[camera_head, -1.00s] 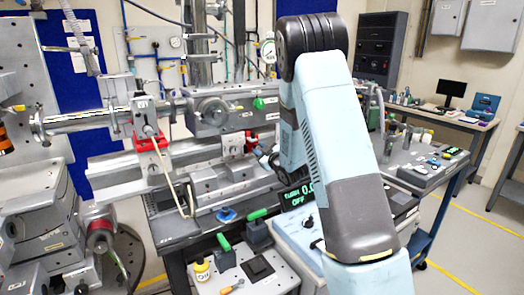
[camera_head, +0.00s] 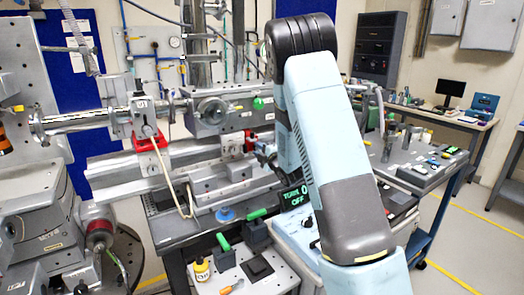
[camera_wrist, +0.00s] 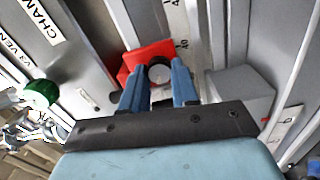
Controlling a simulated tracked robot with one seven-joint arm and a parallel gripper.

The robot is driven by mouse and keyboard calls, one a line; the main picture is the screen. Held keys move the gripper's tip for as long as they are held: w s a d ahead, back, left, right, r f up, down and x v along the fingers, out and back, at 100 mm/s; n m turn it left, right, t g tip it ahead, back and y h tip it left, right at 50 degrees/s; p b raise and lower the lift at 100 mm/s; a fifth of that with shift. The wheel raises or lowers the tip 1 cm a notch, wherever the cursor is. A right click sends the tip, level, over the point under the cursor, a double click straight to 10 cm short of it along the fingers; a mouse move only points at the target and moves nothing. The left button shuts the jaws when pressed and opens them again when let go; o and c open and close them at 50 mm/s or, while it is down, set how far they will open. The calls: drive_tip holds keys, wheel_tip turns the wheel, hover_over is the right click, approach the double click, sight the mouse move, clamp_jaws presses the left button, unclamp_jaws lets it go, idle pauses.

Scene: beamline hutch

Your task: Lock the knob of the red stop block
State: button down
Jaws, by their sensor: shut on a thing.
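The red stop block (camera_wrist: 146,54) sits on the rail beside a printed scale in the wrist view. Its dark round knob (camera_wrist: 160,72) with a pale face is between the two blue fingers of my gripper (camera_wrist: 161,66). The fingers are shut on the knob, one on each side. In the head view a small part of the red block (camera_head: 250,142) shows at the rail, with my gripper (camera_head: 264,153) by it, mostly hidden behind my arm. I cannot tell how far the knob is turned.
A grey block (camera_wrist: 240,92) stands close right of the fingers. A green knob (camera_wrist: 40,94) is at the left in the wrist view. Another red piece (camera_head: 150,143) sits under a carriage on the rail. A display (camera_head: 295,197) reads OFF below my arm.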

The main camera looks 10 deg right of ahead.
drive_tip(key=shift+a+f+n, duration=0.1)
drive_tip(key=shift+f+n, duration=0.05)
drive_tip(key=shift+n, duration=1.15)
drive_tip(key=c, duration=0.8)
unclamp_jaws()
drive_tip(key=shift+c, duration=0.2)
